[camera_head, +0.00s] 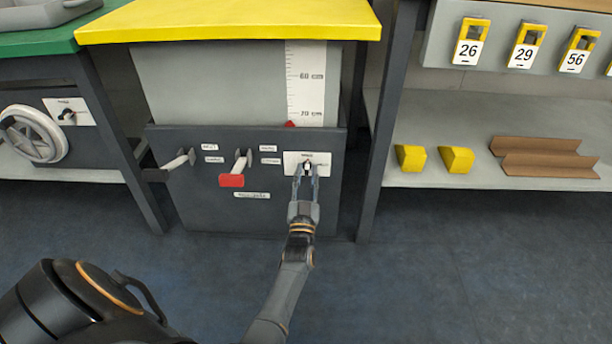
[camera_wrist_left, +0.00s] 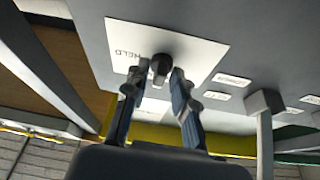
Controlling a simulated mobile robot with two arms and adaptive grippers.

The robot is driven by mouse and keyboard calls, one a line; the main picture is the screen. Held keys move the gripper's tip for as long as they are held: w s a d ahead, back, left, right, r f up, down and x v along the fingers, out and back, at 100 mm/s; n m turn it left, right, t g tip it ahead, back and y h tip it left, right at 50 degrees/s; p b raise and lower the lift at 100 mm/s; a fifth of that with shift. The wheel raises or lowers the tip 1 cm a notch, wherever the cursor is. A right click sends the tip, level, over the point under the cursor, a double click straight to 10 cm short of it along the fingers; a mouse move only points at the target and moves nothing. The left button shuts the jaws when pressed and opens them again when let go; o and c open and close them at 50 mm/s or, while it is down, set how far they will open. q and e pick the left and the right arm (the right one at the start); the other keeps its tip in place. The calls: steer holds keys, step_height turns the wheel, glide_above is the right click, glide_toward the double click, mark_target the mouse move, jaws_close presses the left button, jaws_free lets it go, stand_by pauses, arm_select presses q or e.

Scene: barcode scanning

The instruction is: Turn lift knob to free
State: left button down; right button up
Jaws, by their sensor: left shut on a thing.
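The dark lift knob (camera_head: 307,164) sits on a white plate (camera_head: 290,160) at the right of the grey front panel under the yellow top. My left gripper (camera_head: 306,172) reaches up to it from below, with its two fingers on either side of the knob. In the left wrist view, the black knob (camera_wrist_left: 160,64) stands between the fingertips of the left gripper (camera_wrist_left: 156,80), which is shut on it. The white plate shows there upside down, with the word HELD beside the knob. My right gripper is not in view.
Left of the knob, a red-ended lever (camera_head: 232,180) and a dark-ended lever (camera_head: 156,174) stick out of the panel. A vertical scale (camera_head: 306,85) stands above. A handwheel (camera_head: 34,134) is far left. A shelf (camera_head: 430,115) holds yellow blocks (camera_head: 457,159). The floor in front is clear.

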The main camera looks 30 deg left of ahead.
arm_select(q)
steer(key=shift+n+g+y, duration=0.3)
steer(key=shift+n+y, duration=0.2)
steer(key=shift+n, duration=0.5)
steer(key=c, duration=1.4)
jaws_free()
